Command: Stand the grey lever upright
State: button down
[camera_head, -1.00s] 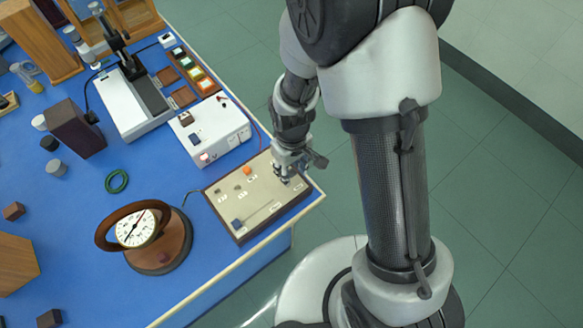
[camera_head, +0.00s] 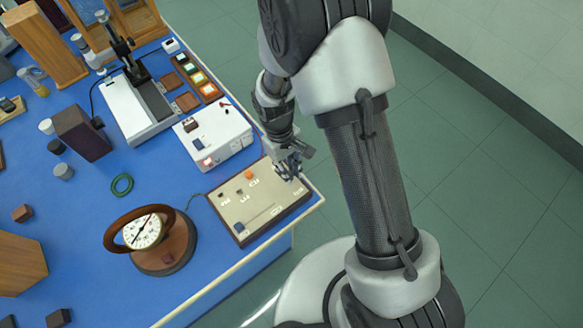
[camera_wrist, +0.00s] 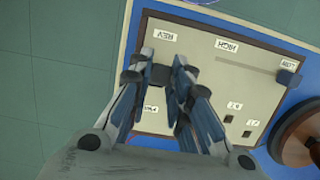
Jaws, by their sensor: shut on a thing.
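The control panel (camera_head: 272,205) has a pale face and a dark frame and lies at the table's edge. My gripper (camera_head: 290,174) is over its far right part. In the wrist view my gripper (camera_wrist: 167,76) has its fingertips closed on a small dark grey block, the top of the grey lever (camera_wrist: 160,75). The lever is between the REV label (camera_wrist: 165,35) and another label (camera_wrist: 151,109) that a finger partly covers. The fingers hide its lower part, so its tilt cannot be told. In the head view the gripper hides the lever.
An orange knob (camera_head: 249,174) and a dark slider knob (camera_head: 239,226) are on the panel. A white power box (camera_head: 213,138) stands behind it. A round gauge (camera_head: 146,232) on a brown base is to the left. Open floor lies to the right.

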jog(key=shift+w+a+g+h+p, duration=0.5)
jog(key=shift+w+g+h, duration=0.35)
jog(key=shift+g, duration=0.45)
jog(key=c, duration=1.5)
grip_release()
jog(key=v, duration=1.2)
